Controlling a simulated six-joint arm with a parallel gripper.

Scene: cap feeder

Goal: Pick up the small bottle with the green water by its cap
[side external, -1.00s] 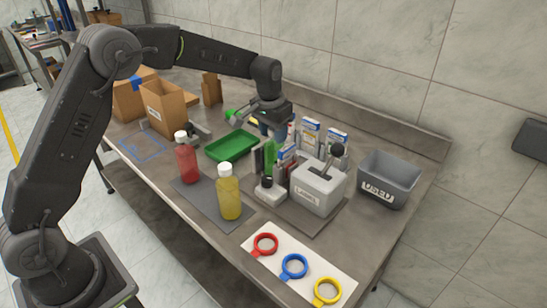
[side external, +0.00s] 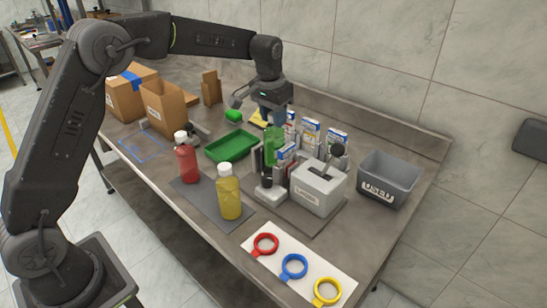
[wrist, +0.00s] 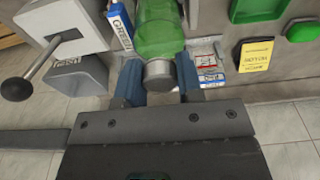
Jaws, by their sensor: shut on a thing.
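The green-water bottle (wrist: 158,30) is see-through green with a grey-white cap (wrist: 158,72). In the wrist view my gripper (wrist: 158,80) has one blue-grey finger on each side of this cap and is shut on it. In the side view the green bottle (side external: 273,146) hangs upright below my gripper (side external: 272,119), and its cap is hidden between the fingers. Its lower end is partly hidden by items in front, so its clearance from the bench cannot be told.
A red bottle (side external: 187,163) and a yellow bottle (side external: 229,198) stand on a dark mat. A green tray (side external: 231,146) lies left of my gripper. Grey lever box (side external: 318,189), boxed items (side external: 310,130) and the USED bin (side external: 388,178) stand right. Coloured rings lie in front.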

